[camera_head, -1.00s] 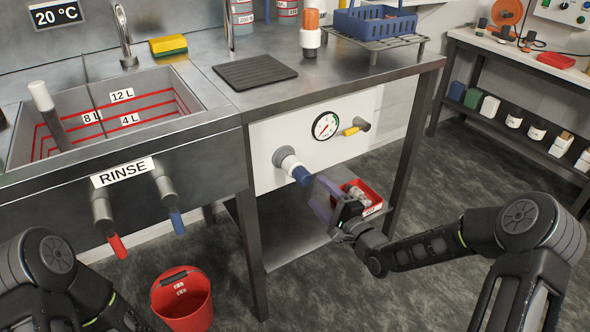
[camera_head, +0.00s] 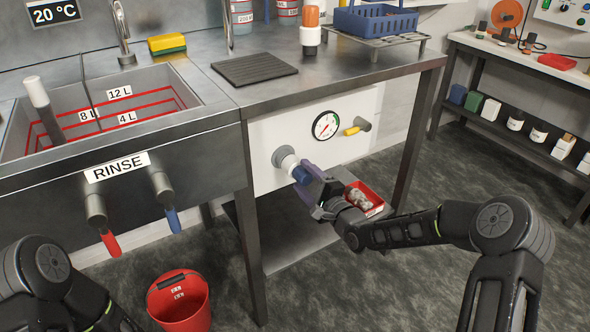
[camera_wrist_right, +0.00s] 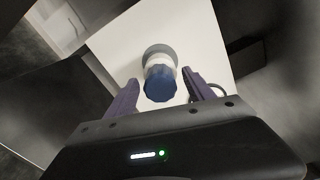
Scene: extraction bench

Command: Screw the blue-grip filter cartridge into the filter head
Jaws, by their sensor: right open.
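The filter cartridge with its blue grip (camera_head: 301,174) sticks out of the grey filter head (camera_head: 281,155) on the white panel, its white body against the head. How far it is threaded in cannot be told. My right gripper (camera_head: 311,190) is open close in front of the blue grip. In the right wrist view the blue grip (camera_wrist_right: 160,85) lies between the two spread fingers (camera_wrist_right: 160,78), with a visible gap on each side. The filter head (camera_wrist_right: 159,50) shows behind it. My left gripper is out of view; only its arm shows at the lower left.
A pressure gauge (camera_head: 326,126) and a yellow-handled valve (camera_head: 356,128) sit right of the filter head. A red bin (camera_head: 377,209) with pale items is behind my right wrist. A red bucket (camera_head: 157,311) stands on the floor. Red and blue-handled taps hang under the sink.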

